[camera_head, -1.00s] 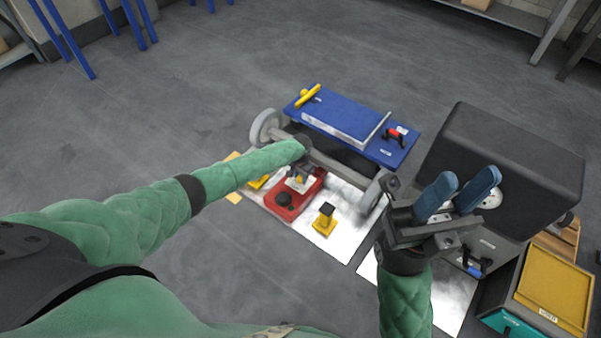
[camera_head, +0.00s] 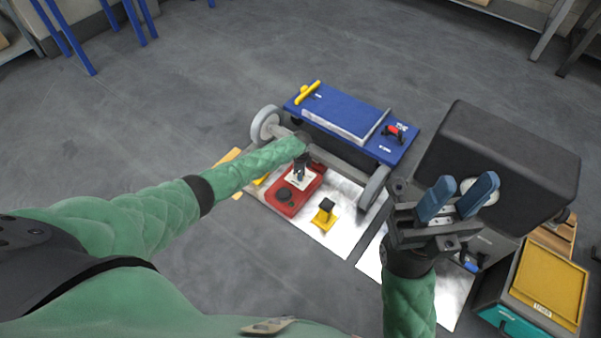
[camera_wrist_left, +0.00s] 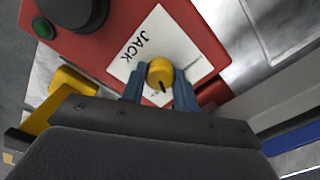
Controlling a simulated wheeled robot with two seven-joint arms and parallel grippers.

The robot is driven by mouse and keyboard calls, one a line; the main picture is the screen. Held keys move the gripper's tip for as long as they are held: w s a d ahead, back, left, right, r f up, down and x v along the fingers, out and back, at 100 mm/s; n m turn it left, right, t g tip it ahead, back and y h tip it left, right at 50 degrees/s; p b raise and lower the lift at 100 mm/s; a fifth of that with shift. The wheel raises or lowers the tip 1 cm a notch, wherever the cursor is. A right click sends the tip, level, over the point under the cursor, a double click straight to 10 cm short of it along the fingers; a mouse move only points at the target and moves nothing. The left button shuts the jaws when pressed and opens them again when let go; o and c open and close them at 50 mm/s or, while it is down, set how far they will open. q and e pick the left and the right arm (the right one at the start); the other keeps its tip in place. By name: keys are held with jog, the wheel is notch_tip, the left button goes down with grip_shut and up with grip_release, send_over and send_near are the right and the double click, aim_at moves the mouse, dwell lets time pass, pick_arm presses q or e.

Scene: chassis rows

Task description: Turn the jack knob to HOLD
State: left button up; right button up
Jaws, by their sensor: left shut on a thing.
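The red jack (camera_head: 283,205) sits on a white sheet on the floor, and it also shows in the left wrist view (camera_wrist_left: 100,58). Its plate (camera_wrist_left: 195,50) reads "JACK"; other lettering on it is too small or covered to read, and I see no HOLD mark. The yellow knob (camera_wrist_left: 160,70) on the plate has a dark pointer line. My left gripper (camera_wrist_left: 158,84) is shut on the knob, one blue finger on each side. In the head view my left gripper (camera_head: 301,172) hides the knob. My right gripper (camera_head: 458,193) is open and empty.
A yellow stand (camera_head: 325,216) is beside the jack. A grey axle with wheels (camera_head: 265,127) and a blue panel (camera_head: 345,115) lie behind it. A dark box (camera_head: 500,155) and a yellow-lidded bin (camera_head: 547,285) are at the right. The floor at the left is clear.

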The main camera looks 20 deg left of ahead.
pick_arm(q)
jog(key=shift+m, duration=1.7)
jog(key=o, duration=1)
